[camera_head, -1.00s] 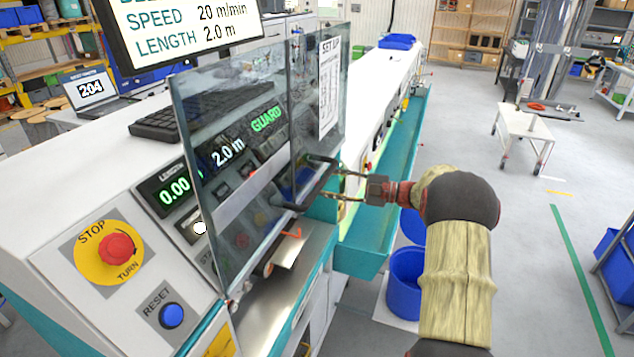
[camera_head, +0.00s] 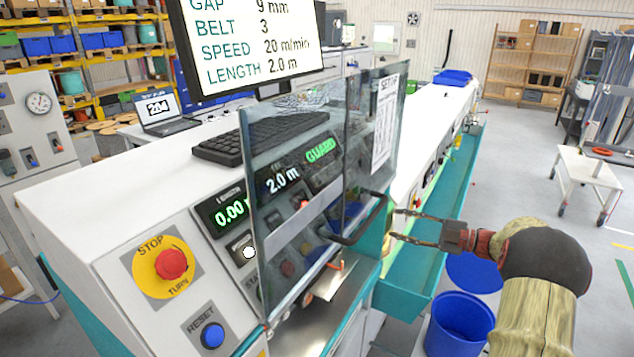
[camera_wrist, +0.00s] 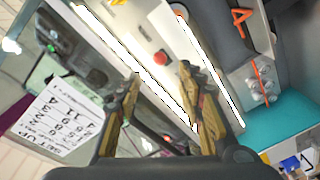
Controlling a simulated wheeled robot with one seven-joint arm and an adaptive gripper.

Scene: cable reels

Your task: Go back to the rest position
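My gripper (camera_head: 393,224) is open in the head view, its two fingers pointing left toward the guard handle. The black handle (camera_head: 378,215) is on the right part of the clear guard (camera_head: 300,190). The fingertips are just right of the handle, with a small gap and nothing visibly held. The guard stands in front of the control panel, whose display (camera_head: 320,150) reads GUARD in green. In the wrist view my open gripper (camera_wrist: 160,75) shows both tan fingers spread apart.
The machine has a red STOP button (camera_head: 171,264) and a blue RESET button (camera_head: 212,335). A monitor (camera_head: 255,45) overhangs it. A blue bin (camera_head: 460,325) stands below my arm. A white cart (camera_head: 590,175) is at right, with open floor between.

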